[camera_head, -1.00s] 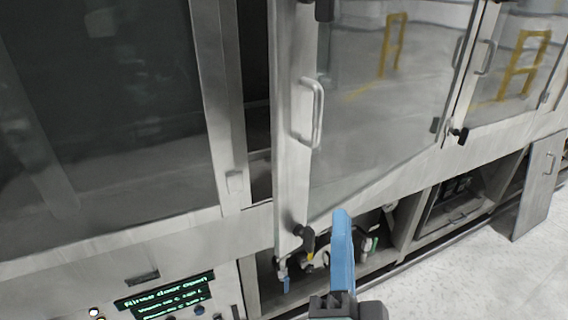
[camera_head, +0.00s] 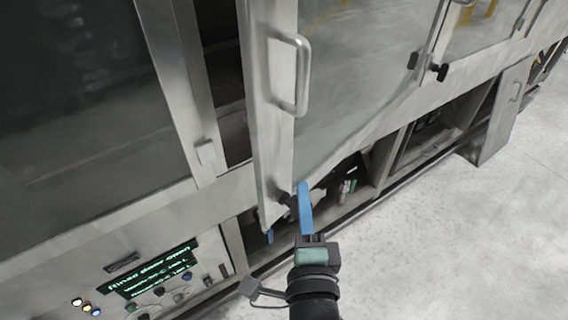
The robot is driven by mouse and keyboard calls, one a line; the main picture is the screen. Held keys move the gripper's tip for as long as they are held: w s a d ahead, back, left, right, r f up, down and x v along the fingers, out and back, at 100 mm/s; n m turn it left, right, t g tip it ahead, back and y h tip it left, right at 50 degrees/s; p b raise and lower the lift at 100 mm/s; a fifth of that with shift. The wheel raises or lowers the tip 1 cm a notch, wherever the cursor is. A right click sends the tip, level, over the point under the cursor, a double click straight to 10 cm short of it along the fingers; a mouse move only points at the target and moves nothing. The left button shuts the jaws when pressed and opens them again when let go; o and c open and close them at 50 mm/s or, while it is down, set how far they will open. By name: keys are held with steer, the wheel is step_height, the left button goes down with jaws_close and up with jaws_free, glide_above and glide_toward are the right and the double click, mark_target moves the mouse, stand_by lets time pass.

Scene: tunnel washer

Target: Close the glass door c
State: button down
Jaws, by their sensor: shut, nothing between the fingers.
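A glass door (camera_head: 360,85) with a steel frame stands ajar in the middle of the head view, with a dark gap along its left edge. I take it as door c, though no letter shows. Its steel handle (camera_head: 303,75) is upright near that left edge. A black latch knob (camera_head: 284,198) sits low on its frame. My gripper (camera_head: 304,187) has blue fingers, shut and empty, pointing up beside the door's lower left corner, right of the knob. The fingers overlap the door's lower edge in the picture; I cannot tell whether they touch it.
A large dark glass panel (camera_head: 70,110) is at left. Below it is a control panel (camera_head: 165,275) with green text and buttons. Another glass door (camera_head: 485,25) is at upper right. Below, an open cabinet panel (camera_head: 503,110) juts out over the floor. Pale floor (camera_head: 450,240) is clear at right.

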steer(key=shift+w+a+p, duration=0.45)
steer(key=shift+w+a, duration=0.1)
steer(key=shift+w, duration=0.45)
steer(key=shift+w+a+p, duration=0.45)
steer(key=shift+w+a, duration=0.1)
steer(key=shift+w, duration=0.4)
steer(key=shift+w+a+p, duration=0.45)
steer(key=shift+w+a, duration=0.1)
steer(key=shift+w, duration=0.45)
steer(key=shift+a, duration=0.1)
